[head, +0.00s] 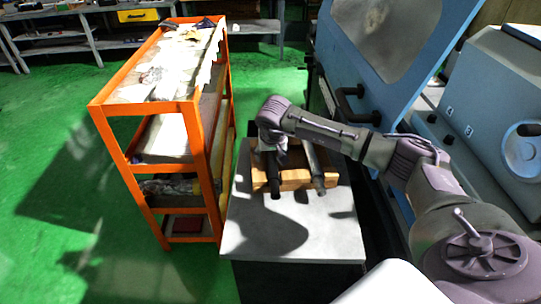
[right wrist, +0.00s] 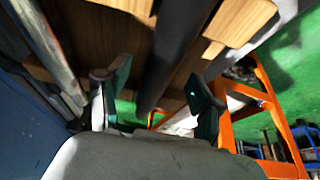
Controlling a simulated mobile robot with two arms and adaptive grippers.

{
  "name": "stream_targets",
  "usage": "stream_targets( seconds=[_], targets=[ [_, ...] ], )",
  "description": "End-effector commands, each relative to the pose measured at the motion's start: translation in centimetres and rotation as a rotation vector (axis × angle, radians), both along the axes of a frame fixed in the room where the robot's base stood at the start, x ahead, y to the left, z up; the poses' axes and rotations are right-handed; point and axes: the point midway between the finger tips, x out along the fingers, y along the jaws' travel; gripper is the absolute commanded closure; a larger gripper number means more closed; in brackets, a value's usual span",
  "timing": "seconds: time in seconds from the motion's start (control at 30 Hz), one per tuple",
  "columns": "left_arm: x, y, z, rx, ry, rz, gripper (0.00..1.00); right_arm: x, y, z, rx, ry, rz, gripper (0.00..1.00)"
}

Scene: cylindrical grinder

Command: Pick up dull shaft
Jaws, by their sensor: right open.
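A wooden holder (head: 292,180) sits on the grey top of a small table and bears two shafts lying side by side. The left shaft (head: 273,184) looks dark, and its far part is hidden by my right gripper (head: 272,150). The right shaft (head: 315,170) looks lighter grey. I cannot tell by surface which is dull. In the right wrist view my right gripper (right wrist: 158,80) is open, with a dark shaft (right wrist: 177,45) running between its fingers. Contact is not clear. Another shaft (right wrist: 45,45) shows at the left there. My left gripper is not in view.
An orange shelf rack (head: 205,160) stands close to the left of the grey table (head: 295,235). The blue grinder (head: 385,50) with its door handles is at the right. The front of the tabletop is clear. Green floor (head: 55,130) is open at left.

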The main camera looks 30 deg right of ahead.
Motion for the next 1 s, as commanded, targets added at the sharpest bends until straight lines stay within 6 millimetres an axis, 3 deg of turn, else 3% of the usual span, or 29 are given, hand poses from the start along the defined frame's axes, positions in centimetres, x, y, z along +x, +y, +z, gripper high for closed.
stream_targets(
  seconds=[0.17, 0.4, 0.8, 1.0],
  targets=[
    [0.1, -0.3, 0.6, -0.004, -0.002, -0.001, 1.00, 0.6, -0.3, -1.6, 0.000, 0.000, -0.001, 0.34],
    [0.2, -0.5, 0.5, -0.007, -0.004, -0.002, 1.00, 0.7, -0.4, -1.8, 0.001, -0.001, -0.001, 0.34],
    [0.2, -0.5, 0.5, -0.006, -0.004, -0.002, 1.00, 0.7, -0.4, -1.8, 0.001, -0.001, -0.001, 1.00],
    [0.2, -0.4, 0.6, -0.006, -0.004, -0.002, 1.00, 1.1, -0.4, -1.1, 0.001, -0.015, -0.002, 1.00]
  ],
)
